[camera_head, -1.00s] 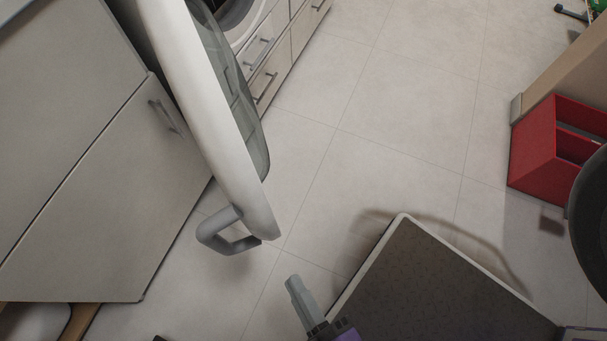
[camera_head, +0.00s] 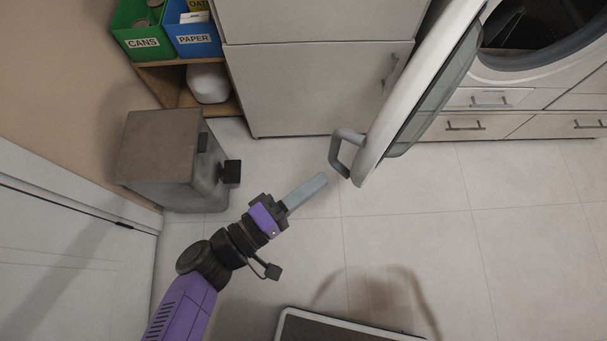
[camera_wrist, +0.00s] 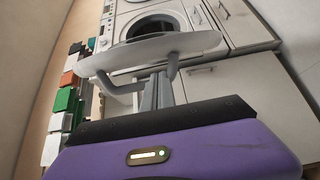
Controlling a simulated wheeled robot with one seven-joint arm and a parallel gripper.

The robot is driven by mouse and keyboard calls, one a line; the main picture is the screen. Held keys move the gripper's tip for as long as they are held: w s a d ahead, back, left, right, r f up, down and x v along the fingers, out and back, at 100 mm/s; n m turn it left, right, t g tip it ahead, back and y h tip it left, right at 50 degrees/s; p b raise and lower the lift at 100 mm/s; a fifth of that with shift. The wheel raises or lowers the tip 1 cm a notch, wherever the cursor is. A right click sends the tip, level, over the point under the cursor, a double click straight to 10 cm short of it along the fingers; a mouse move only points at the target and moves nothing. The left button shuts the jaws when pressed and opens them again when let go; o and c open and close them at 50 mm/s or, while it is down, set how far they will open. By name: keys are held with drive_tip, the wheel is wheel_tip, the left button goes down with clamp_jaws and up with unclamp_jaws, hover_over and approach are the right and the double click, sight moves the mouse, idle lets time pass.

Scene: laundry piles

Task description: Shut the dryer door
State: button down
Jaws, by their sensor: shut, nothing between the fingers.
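The dryer door (camera_head: 415,86) stands open in the head view, a white rim with dark glass seen nearly edge-on. Its grey handle (camera_head: 336,150) sticks out at the lower left end of the rim. The dryer opening (camera_head: 528,38) shows at the top right. My gripper (camera_head: 322,180) is shut and empty, its fingertips just below and left of the handle, seemingly apart from it. In the wrist view the door (camera_wrist: 150,52) crosses ahead of my gripper (camera_wrist: 157,80), with the handle (camera_wrist: 172,66) around the fingertips in the picture; contact cannot be told.
A grey pedal bin (camera_head: 165,160) stands at the left by the wall. Green (camera_head: 138,32) and blue (camera_head: 193,36) bins sit on a shelf at the top left. A cabinet (camera_head: 310,85) is behind the door. The corner of a dark, pale-edged panel (camera_head: 335,326) is at the bottom. Floor is clear at the right.

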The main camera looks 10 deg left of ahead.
drive_tip(key=shift+x, duration=2.55)
